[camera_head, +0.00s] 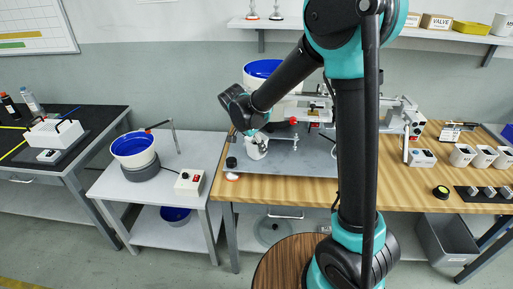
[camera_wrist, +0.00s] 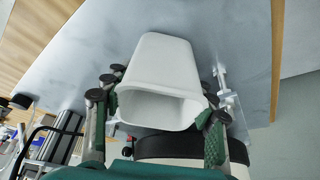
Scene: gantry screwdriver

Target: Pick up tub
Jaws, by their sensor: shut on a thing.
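A white tapered tub (camera_wrist: 165,65) fills the middle of the wrist view, its open mouth facing the camera. The green-padded fingers of my gripper (camera_wrist: 163,118) are on either side of it, shut on its walls near the mouth. In the head view the tub (camera_head: 256,149) is at the left end of the wooden bench, over a grey plate (camera_head: 300,162), with my gripper (camera_head: 252,134) at its top. I cannot tell whether the tub's base touches the plate.
A blue-lined bucket (camera_head: 133,148) stands on the white side table to the left, beside a control box (camera_head: 189,182). A gantry machine (camera_head: 400,112) stands behind my arm. More white tubs (camera_head: 484,156) stand at the bench's right.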

